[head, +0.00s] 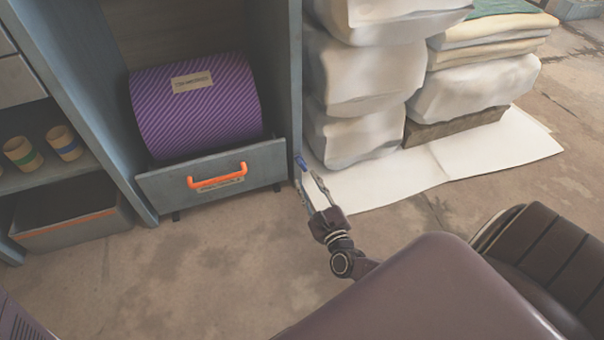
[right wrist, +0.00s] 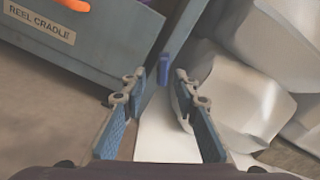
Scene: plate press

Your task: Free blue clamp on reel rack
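The small blue clamp (head: 301,162) sits on the right upright of the blue-grey reel rack (head: 293,80), near the lower front edge. It also shows in the right wrist view (right wrist: 164,68), between and just beyond my fingertips. My right gripper (head: 311,184) is open and empty, pointing at the clamp from the front. In the right wrist view (right wrist: 160,82) its two blue-padded fingers stand apart on either side of the clamp, and I see no contact. A purple striped reel (head: 196,105) rests in the cradle behind the drawer front. My left gripper is out of view.
The cradle drawer front (head: 245,171) has an orange handle (head: 218,177) and a "REEL CRADLE" label (right wrist: 40,24). Stacked white bundles (head: 362,75) stand close right of the upright on a white sheet (head: 490,150). Cups (head: 64,143) sit on a left shelf. The floor in front is clear.

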